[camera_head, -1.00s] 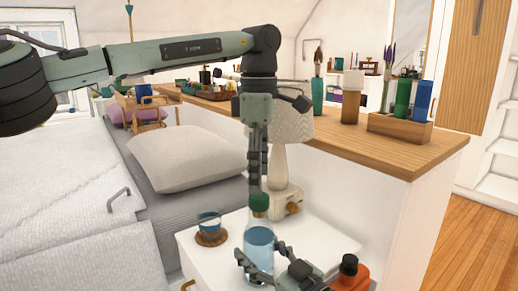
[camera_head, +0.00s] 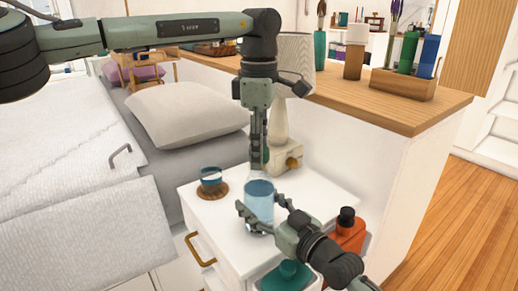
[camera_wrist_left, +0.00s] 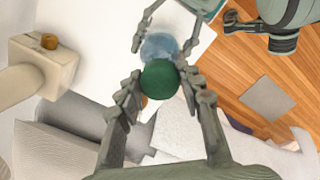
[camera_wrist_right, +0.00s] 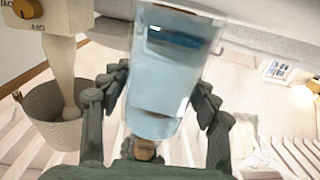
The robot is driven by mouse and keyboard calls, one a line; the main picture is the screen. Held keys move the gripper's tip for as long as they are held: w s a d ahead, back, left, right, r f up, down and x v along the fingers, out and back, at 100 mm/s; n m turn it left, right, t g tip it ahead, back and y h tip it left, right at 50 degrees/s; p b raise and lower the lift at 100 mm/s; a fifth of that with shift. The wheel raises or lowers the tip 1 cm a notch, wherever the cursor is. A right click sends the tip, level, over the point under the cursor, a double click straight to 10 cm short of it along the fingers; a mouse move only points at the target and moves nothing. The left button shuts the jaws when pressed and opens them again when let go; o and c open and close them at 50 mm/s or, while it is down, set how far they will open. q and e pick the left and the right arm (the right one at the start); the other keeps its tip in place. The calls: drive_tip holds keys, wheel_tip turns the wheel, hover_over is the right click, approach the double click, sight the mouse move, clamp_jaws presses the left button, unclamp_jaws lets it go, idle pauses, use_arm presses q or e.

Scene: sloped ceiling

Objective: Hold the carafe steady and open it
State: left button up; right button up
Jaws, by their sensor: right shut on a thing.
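The carafe (camera_head: 259,204) is clear glass with blue liquid and stands upright on the white nightstand (camera_head: 240,247). It also shows in the right wrist view (camera_wrist_right: 165,75). My right gripper (camera_head: 264,208) is shut on its body, one finger on each side. The carafe's green stopper (camera_wrist_left: 160,79) sits on its top in the left wrist view. My left gripper (camera_head: 257,158) points down from above, its fingers on either side of the stopper. The fingers look slightly apart from it, and they partly hide the stopper in the head view.
An orange bottle (camera_head: 347,234) with a black cap is close to my right arm. A lamp (camera_head: 281,130) stands behind. A bed with a pillow (camera_head: 186,118) is at left.

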use_arm(q)
drive_tip(key=c, duration=0.4)
drive_tip(key=o, duration=1.2)
wheel_tip(320, 180, up, 12)
drive_tip(key=shift+r, duration=0.1)
use_arm(e)
drive_tip(key=o, duration=1.8)
